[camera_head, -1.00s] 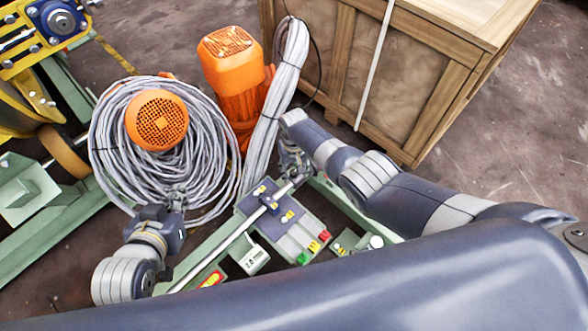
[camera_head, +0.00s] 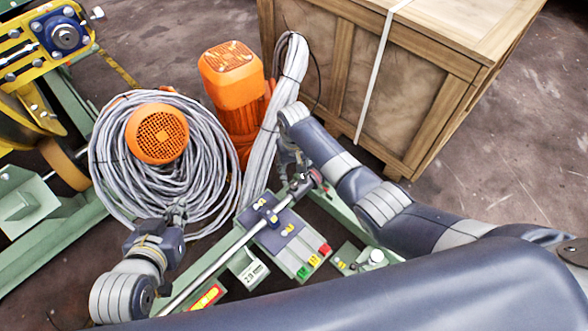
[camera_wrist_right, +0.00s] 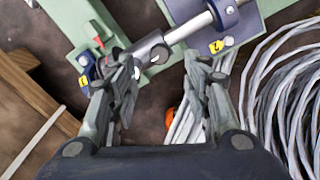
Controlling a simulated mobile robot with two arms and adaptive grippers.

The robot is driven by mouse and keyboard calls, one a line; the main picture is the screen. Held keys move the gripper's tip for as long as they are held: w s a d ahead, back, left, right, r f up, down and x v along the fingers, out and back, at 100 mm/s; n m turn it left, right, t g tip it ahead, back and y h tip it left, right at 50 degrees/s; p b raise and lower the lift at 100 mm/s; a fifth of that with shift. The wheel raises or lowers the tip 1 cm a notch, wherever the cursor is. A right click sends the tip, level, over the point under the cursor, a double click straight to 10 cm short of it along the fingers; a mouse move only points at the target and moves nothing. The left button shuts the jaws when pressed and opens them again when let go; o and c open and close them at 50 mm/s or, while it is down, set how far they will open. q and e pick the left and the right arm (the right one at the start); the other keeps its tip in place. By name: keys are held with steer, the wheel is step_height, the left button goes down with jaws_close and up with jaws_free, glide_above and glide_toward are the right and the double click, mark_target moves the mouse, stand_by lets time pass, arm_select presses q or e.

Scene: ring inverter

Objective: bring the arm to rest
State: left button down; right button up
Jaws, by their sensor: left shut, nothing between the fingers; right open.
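My right gripper (camera_head: 298,176) is at the upper right end of a grey metal rod (camera_head: 222,256) in the head view. In the right wrist view my right gripper (camera_wrist_right: 165,78) is open, with its fingers spread apart. The rod's dark end (camera_wrist_right: 150,52) shows beyond and between the fingertips; I cannot tell whether they touch it. My left gripper (camera_head: 178,214) is shut and empty, near the lower edge of a coil of grey cable (camera_head: 115,180). The rod passes over a green bench with a blue clamp (camera_head: 268,214).
A wooden crate (camera_head: 435,105) stands behind my right arm. Orange motors (camera_head: 232,75) and a bundle of grey cable (camera_head: 270,130) stand close to the right gripper. Yellow and green machinery (camera_head: 62,35) is at the left. Bare floor shows at the far right.

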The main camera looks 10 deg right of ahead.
steer(key=shift+r, duration=0.5)
